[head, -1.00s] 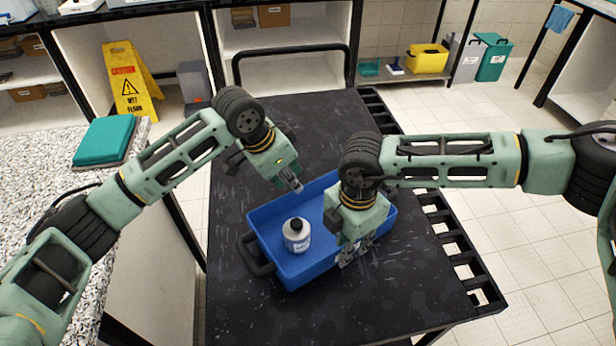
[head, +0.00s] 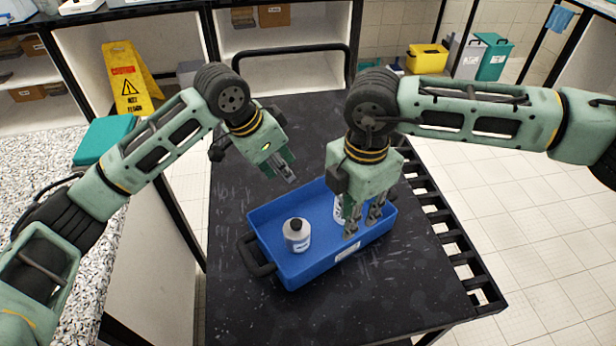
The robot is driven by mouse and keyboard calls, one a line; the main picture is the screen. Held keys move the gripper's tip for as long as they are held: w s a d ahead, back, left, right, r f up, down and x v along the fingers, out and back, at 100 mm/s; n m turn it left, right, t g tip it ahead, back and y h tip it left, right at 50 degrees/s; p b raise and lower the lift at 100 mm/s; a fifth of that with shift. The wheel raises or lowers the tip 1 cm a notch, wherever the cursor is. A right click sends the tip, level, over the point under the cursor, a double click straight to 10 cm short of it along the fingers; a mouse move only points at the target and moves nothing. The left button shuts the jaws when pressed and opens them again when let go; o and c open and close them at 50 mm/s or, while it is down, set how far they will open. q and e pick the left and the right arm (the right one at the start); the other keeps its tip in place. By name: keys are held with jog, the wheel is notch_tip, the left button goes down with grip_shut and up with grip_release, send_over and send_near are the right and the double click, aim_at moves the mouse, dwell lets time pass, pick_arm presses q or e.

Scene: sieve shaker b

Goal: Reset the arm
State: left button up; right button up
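My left gripper (head: 290,178) hangs above the cart top, just behind the blue bin's back left edge; its fingers look close together, but I cannot tell whether they are shut. My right gripper (head: 363,224) points down over the right part of the blue bin (head: 318,264), its fingers apart with nothing seen between them. A white bottle with a dark cap (head: 297,236) stands upright in the bin's left part. A second white bottle (head: 338,211) stands in the bin behind my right gripper, which hides most of it.
The bin sits on a black cart top (head: 300,318) with a slotted right edge (head: 462,245). A speckled counter (head: 85,215) with a teal box (head: 105,139) is at left. A yellow wet-floor sign (head: 128,80) stands behind. The cart's front is clear.

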jog(key=shift+r, duration=0.7)
